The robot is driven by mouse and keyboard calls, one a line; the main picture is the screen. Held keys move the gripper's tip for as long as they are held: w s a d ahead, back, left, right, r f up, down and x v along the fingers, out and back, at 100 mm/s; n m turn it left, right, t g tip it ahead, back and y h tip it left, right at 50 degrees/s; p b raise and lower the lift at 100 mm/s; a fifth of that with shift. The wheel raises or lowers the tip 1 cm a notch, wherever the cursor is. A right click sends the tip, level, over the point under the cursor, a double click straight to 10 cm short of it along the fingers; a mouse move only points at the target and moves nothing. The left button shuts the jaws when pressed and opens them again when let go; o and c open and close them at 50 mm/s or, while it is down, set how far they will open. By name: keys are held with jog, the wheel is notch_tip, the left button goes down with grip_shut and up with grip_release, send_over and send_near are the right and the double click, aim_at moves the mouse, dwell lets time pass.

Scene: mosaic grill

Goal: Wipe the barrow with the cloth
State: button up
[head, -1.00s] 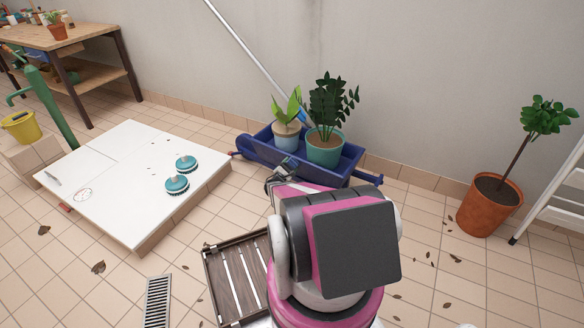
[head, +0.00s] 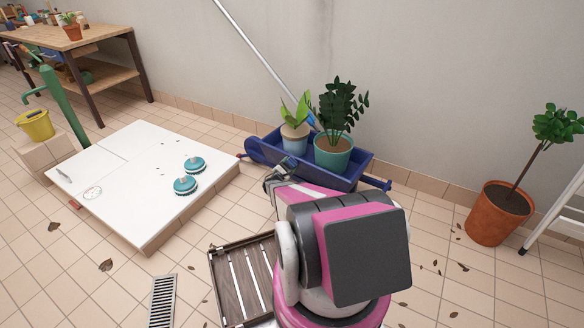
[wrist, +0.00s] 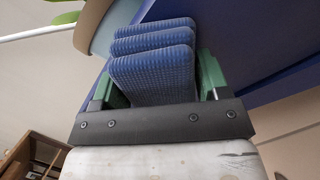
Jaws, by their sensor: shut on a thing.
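The dark blue barrow (head: 357,174) stands by the wall in the head view and holds two potted plants. Its blue side also fills the upper right of the wrist view (wrist: 255,45). The blue textured cloth (wrist: 152,75) is folded into several layers between the green fingers of my gripper (wrist: 156,84). My gripper is shut on it. In the head view my gripper (head: 274,179) is at the near left side of the barrow, partly hidden by my arm. The cloth looks close to the barrow's side; I cannot tell whether they touch.
A light pot with a leafy plant (head: 294,138) and a teal pot (head: 333,153) stand in the barrow. A long pole (head: 255,50) leans there. A white platform (head: 125,185) with two teal brushes lies left, a slatted crate (head: 240,280) in front, a terracotta pot (head: 495,215) right.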

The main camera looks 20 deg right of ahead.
aim_at(287, 166)
jog(key=shift+w, duration=0.35)
jog(key=shift+a, duration=0.1)
jog(key=shift+v, duration=3)
jog(key=shift+s, duration=0.1)
jog(key=v, duration=0.3)
